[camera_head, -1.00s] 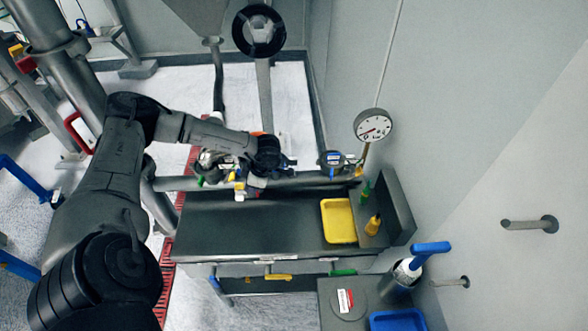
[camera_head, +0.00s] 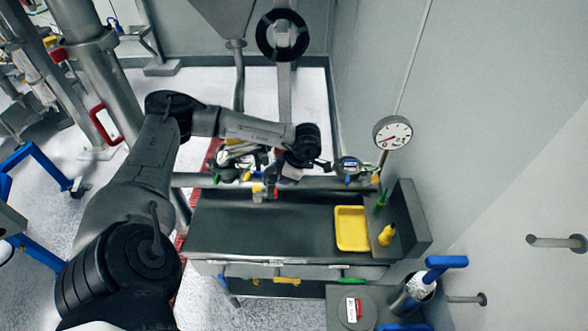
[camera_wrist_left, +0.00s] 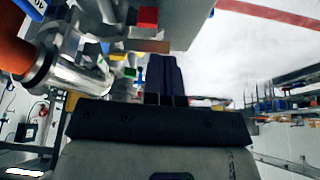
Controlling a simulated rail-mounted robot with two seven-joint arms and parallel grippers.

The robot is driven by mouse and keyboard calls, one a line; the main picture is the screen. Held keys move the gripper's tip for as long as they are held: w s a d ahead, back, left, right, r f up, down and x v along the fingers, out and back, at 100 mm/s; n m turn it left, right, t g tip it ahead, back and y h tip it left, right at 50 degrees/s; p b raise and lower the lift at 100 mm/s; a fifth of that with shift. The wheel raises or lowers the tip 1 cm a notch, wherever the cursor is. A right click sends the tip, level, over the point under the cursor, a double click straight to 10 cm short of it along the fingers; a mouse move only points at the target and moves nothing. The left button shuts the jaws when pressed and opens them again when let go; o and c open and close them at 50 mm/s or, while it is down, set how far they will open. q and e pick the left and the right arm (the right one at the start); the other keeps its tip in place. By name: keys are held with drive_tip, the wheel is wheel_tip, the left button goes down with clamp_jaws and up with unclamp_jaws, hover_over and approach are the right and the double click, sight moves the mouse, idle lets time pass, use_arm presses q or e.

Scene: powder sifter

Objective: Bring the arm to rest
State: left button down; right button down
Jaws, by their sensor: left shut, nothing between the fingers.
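My left arm (camera_head: 150,170) reaches in from the left over the dark bench. My left gripper (camera_head: 271,190) hangs near the pipe along the bench's back edge, pointing down. In the left wrist view the two dark fingers (camera_wrist_left: 164,75) lie close together, shut, with nothing between them. Metal fittings (camera_wrist_left: 85,75) and an orange part (camera_wrist_left: 20,45) are to their left in that view. I cannot tell whether the fingers touch anything. My right gripper is not in view.
The dark bench top (camera_head: 265,233) is mostly clear. A yellow tray (camera_head: 351,248), a yellow bottle (camera_head: 387,236) and a green item (camera_head: 381,200) stand at its right. A gauge (camera_head: 393,132) rises behind. A blue-handled tool (camera_head: 446,263) sits in a metal cup (camera_head: 411,294) in front.

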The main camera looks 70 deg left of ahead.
use_arm(q)
drive_tip(key=shift+v, duration=2.65)
